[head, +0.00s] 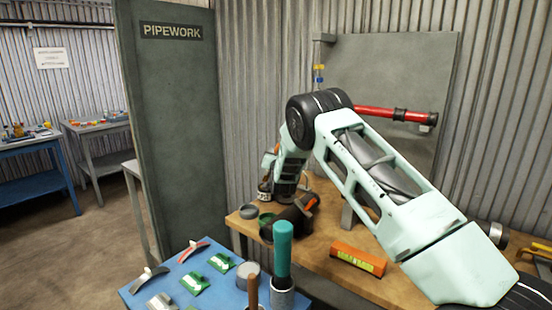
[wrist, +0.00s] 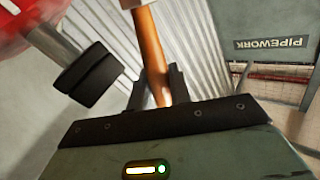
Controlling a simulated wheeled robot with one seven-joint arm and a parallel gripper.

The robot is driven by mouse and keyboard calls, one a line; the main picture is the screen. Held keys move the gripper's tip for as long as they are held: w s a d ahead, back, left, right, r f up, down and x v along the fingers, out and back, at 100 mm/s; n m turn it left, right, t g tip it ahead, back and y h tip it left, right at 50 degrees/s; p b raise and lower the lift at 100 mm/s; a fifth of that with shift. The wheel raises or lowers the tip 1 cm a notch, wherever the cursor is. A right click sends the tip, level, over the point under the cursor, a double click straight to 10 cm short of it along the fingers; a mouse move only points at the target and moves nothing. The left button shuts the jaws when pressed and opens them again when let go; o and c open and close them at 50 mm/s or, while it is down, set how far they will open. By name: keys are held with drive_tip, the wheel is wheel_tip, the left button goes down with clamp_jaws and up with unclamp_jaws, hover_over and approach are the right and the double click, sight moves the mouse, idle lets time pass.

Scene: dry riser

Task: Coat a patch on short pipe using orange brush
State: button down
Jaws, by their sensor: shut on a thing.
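My gripper (wrist: 155,88) is shut on the orange-brown handle of the orange brush (wrist: 150,48). The handle stands up between the fingers in the wrist view; its bristle end is out of frame. A red pipe (head: 375,112) with a dark collar runs across the grey panel, partly behind my arm. I cannot tell whether it is the short pipe. In the wrist view, a red rounded thing (wrist: 18,28) is close at upper left, apart from the brush.
The wooden bench (head: 300,245) holds an orange level (head: 358,258) and an open round tin (head: 267,219). A blue table (head: 150,300) in front holds green packets, metal pieces and a teal-handled tool (head: 283,250). A grey PIPEWORK partition (head: 180,120) stands left.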

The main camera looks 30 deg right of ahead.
drive_tip(key=shift+r+p, duration=0.45)
drive_tip(key=shift+r, duration=2.15)
